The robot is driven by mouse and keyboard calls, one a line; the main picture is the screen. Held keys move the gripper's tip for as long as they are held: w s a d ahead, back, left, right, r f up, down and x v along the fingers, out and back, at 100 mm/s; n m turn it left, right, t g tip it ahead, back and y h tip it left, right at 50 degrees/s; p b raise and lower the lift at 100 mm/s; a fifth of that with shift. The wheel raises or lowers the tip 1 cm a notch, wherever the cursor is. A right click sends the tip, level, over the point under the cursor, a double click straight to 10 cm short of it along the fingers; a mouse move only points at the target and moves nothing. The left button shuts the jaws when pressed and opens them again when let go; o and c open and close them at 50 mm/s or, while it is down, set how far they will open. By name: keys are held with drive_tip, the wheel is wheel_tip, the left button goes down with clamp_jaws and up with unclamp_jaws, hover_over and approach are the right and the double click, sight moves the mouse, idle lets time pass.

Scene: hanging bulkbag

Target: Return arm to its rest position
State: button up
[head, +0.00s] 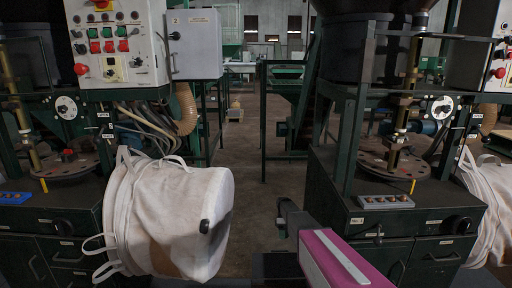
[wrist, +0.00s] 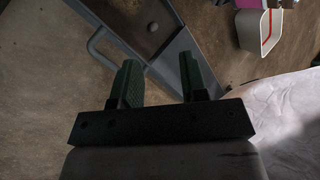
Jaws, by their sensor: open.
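My gripper (wrist: 161,78) has its two dark green fingers spread apart in the wrist view. Nothing is between them, only floor and part of a grey metal frame behind. In the head view my gripper (head: 281,225) shows small at the end of my arm, low in the middle, to the right of a white bulk bag. The white bulk bag (head: 165,215) hangs tilted at the left machine, with loops at its left side and a dark oval spot on its right part. The bag (wrist: 295,110) also fills the right of the wrist view. My gripper is apart from it.
The left machine (head: 50,225) and the right machine (head: 385,220) flank a clear floor aisle (head: 240,150). A control panel (head: 115,45) is at upper left. A second white bag (head: 490,200) hangs at the right edge. A grey metal frame (wrist: 150,45) lies beyond my fingers.

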drive_tip(key=s+d+r+m+t, duration=0.1)
drive_tip(key=s+r+m, duration=0.3)
drive_tip(key=s, duration=0.6)
drive_tip(key=s+d+r+m+t, duration=0.1)
drive_tip(key=s+r+m+t, duration=0.2)
drive_tip(key=s+r, duration=0.6)
drive_tip(key=s+d+r+m+t, duration=0.1)
drive_tip(key=s+r+m+t, duration=0.2)
drive_tip(key=s, duration=0.8)
wheel_tip(320, 180, up, 4)
drive_tip(key=m, duration=0.2)
drive_tip(key=shift+s+m, duration=0.3)
drive_tip(key=shift+m, duration=0.1)
